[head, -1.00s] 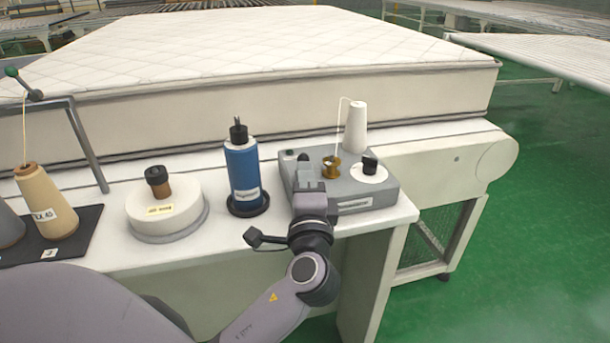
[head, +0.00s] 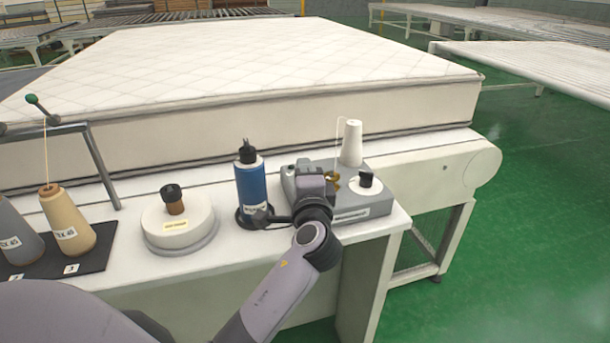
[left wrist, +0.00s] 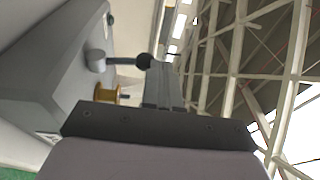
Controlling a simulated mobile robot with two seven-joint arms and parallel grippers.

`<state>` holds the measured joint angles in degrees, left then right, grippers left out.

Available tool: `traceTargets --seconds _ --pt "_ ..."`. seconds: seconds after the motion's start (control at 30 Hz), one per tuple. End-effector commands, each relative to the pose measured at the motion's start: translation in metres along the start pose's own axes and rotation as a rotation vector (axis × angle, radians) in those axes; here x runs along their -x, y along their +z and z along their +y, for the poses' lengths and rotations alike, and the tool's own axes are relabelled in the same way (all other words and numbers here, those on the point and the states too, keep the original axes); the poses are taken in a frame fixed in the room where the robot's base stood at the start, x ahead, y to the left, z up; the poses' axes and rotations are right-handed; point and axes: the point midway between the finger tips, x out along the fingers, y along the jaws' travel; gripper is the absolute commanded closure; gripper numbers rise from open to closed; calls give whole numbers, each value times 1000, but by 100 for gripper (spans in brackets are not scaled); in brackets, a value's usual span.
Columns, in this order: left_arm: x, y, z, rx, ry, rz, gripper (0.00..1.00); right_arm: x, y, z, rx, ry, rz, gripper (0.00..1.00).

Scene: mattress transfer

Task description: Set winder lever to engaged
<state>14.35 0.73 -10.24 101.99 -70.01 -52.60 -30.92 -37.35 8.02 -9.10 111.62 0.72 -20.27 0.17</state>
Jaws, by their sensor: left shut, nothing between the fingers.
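The winder (head: 350,212) is a grey box at the right end of the white table, with a gold bobbin part and a dark knob on a white dial. My left gripper (head: 308,170) is over the left part of the winder, shut and empty. In the left wrist view, the winder lever (left wrist: 143,61) is a thin rod with a black ball end, running from a grey round pivot. The shut fingers (left wrist: 164,84) are right beside the ball; I cannot tell whether they touch. In the head view my gripper mostly hides the lever. My right gripper is not in view.
A blue bottle (head: 251,185) stands close left of my gripper. A white cone (head: 352,143) stands behind the winder. A round white container (head: 178,222) and thread cones (head: 68,222) stand further left. A mattress (head: 270,90) lies behind.

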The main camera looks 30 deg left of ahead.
Motion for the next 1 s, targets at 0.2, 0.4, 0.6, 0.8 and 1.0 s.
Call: traceTargets --seconds 0.2,0.4,0.6,0.8,1.0 --pt "-12 2 -4 1 0 0 100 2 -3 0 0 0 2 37" --pt "-20 4 -4 0 0 -1 100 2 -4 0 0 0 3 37" --pt "-24 5 -5 0 0 0 100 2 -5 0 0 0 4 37" --pt "-25 5 -5 0 0 0 100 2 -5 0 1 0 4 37" --pt "-25 5 -5 0 0 0 100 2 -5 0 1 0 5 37"
